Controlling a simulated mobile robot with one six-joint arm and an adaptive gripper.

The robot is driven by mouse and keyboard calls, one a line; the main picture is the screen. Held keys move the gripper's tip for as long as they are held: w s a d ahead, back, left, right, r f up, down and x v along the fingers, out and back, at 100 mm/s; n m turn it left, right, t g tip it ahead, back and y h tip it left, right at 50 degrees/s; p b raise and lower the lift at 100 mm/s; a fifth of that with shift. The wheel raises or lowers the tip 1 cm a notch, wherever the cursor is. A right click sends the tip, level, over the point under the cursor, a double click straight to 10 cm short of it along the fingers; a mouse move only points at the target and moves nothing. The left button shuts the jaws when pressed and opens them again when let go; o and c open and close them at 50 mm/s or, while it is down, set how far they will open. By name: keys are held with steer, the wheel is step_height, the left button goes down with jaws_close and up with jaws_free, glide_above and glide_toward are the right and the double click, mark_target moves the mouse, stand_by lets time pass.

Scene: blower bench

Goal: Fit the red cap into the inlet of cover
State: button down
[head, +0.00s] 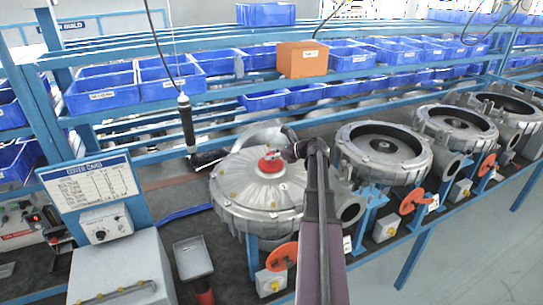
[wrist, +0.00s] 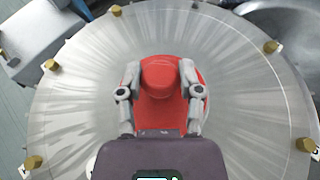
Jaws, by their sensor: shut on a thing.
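The red cap (wrist: 160,103) is between the two grey fingers of my gripper (wrist: 160,80) in the wrist view, with a finger against each side of its raised knob. In the head view the red cap (head: 270,162) shows at the middle of the round silver cover (head: 248,190), partly behind my gripper (head: 279,156). The cover also fills most of the wrist view (wrist: 75,100). The inlet is hidden under the cap and gripper. I cannot tell whether the cap touches the cover or is just above it.
Brass bolts (wrist: 271,47) stand around the cover's rim. Several open blower housings (head: 380,146) stand to the right along the bench. Blue bins (head: 165,90) and an orange box (head: 302,59) are on racks behind. A grey tray (head: 193,257) lies front left.

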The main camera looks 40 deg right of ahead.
steer(key=shift+f, duration=0.2)
steer(key=shift+c, duration=0.9)
jaws_free()
steer(key=shift+r, duration=0.15)
